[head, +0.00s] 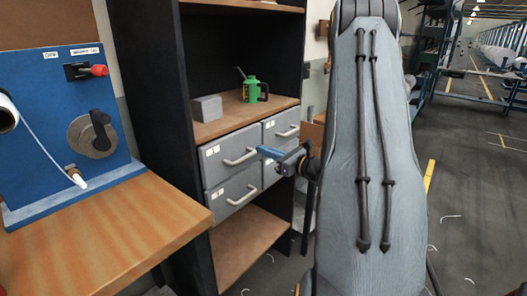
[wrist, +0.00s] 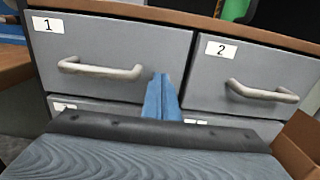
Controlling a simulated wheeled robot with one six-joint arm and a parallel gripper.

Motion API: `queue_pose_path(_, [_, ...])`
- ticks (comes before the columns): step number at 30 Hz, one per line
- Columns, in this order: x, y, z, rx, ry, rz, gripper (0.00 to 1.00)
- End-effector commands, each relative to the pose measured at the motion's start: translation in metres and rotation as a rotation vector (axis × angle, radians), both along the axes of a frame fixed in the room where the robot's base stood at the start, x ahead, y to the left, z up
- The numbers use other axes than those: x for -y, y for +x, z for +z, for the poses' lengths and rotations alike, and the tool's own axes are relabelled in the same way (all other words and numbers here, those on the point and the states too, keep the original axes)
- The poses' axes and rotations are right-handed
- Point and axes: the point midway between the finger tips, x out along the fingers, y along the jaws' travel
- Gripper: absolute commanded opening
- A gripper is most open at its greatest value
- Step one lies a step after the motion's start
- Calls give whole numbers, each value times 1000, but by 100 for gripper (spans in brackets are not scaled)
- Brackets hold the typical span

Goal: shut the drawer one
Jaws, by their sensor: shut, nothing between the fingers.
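Drawer one (wrist: 110,45) is a grey drawer front with a "1" label and a pale bar handle (wrist: 100,70), at the left of the wrist view. In the head view drawer one (head: 222,147) is the upper left drawer of the dark cabinet. Its front looks about level with drawer two beside it; I see no clear gap. My gripper (wrist: 162,95) is shut and empty, its blue fingertips near the right edge of drawer one. In the head view my gripper (head: 268,153) is in front of the drawers. I cannot tell whether it touches them.
Drawer two (wrist: 255,75) is to the right, with lower drawers beneath. A green can (head: 253,91) and grey box (head: 207,108) stand on the shelf above. A wooden table (head: 110,235) with a blue panel is at left. A cardboard box (wrist: 298,145) is at lower right.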

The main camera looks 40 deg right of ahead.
Motion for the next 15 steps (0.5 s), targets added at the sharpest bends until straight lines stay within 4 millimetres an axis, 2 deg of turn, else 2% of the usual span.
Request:
queue_pose_path(5, [6, -31, -2, -2, 5, 4, 0])
queue_pose_path(12, [26, -83, -2, -3, 4, -5, 0])
queue_pose_path(15, [29, -97, -2, -5, 5, -4, 0])
